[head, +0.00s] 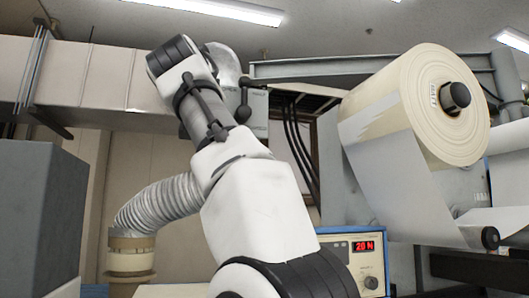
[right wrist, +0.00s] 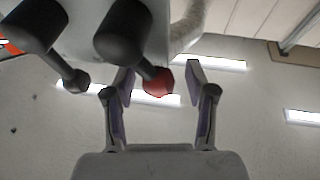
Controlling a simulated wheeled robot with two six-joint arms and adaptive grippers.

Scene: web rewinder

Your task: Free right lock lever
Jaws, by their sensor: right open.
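In the right wrist view two dark levers hang from a pale housing (right wrist: 185,12). The left lever (right wrist: 45,45) ends in a black ball knob. The right lever (right wrist: 125,32) ends in a red ball knob (right wrist: 158,82). My right gripper (right wrist: 160,72) is open, and the red knob appears between its fingertips; I cannot tell whether they touch it. In the head view a lever with a black ball knob (head: 243,112) shows beside my raised arm, which hides much of the housing. The right gripper's fingers cannot be made out there. My left gripper is not in view.
A large paper roll (head: 415,105) on a black-capped shaft stands at the right, its web hanging down. A blue-edged control box (head: 350,260) reads 20 N. A ribbed hose (head: 160,205) and a grey cabinet (head: 38,220) are at the left.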

